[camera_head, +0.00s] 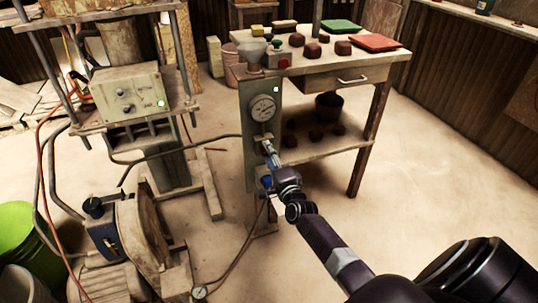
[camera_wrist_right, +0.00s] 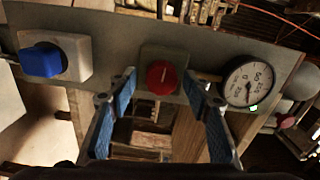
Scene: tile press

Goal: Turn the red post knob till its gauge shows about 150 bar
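The red post knob (camera_wrist_right: 162,77) sits on a greenish square block on the grey post (camera_head: 250,150). In the wrist view my right gripper (camera_wrist_right: 160,80) is open, one blue-padded finger to each side of the knob, with gaps between. In the head view my right gripper (camera_head: 267,147) reaches the post just below the gauge and hides the knob. The round white gauge (camera_head: 263,108) is on the post above the gripper; it also shows in the wrist view (camera_wrist_right: 247,83). Its reading is too small to tell. My left gripper is out of view.
A blue knob (camera_wrist_right: 42,60) on a white block sits lower on the post. A green lamp (camera_head: 276,89) glows near the gauge. A workbench (camera_head: 378,73) with tiles stands behind the post. The press (camera_head: 123,92) stands at left. Floor at right is clear.

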